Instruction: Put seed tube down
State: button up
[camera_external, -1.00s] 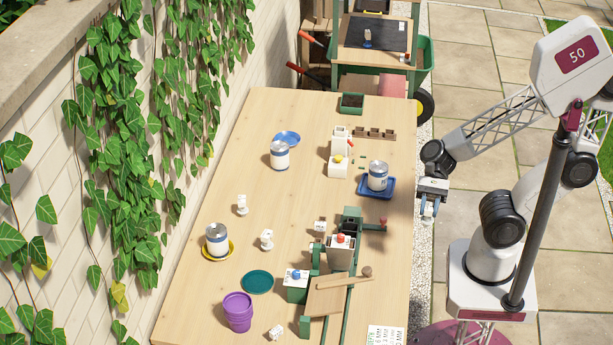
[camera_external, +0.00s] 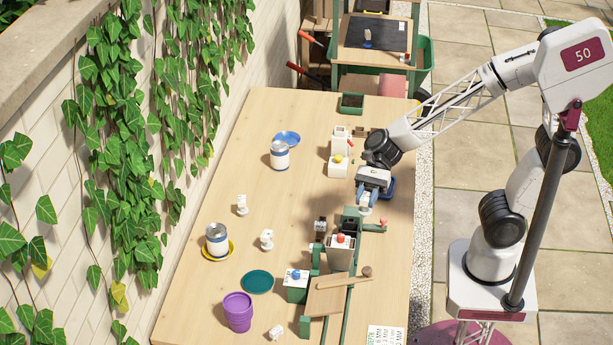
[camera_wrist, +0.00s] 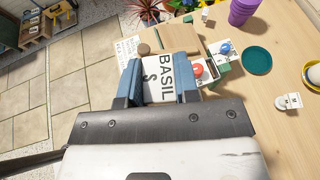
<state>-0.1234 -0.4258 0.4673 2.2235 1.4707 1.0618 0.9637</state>
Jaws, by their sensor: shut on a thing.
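The tube's white end (camera_external: 365,209) shows just below the fingers in the external view. I cannot tell whether it touches anything below. A brown rack with holes (camera_external: 362,132) stands farther back, partly behind my arm.
The green-framed device (camera_external: 343,255) with a red knob stands just in front of my gripper. The table's middle is largely clear.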

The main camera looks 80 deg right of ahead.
jog(key=w+a+m+t, duration=0.1)
jog(key=w+a, duration=0.1)
jog(key=w, duration=0.6)
jog(key=w+a, duration=0.2)
jog(key=w, duration=0.7)
jog(key=m+t, duration=0.1)
send_over(258, 284)
notch_tip(258, 284, down, 15)
jog(key=shift+d+f+h, duration=0.1)
jog(key=shift+f+h, duration=0.3)
jog(key=shift+f, duration=0.15)
notch_tip(258, 284, down, 6)
jog(key=shift+f, duration=0.1)
jog(key=shift+f, duration=1.9)
jog(key=shift+f, duration=0.1)
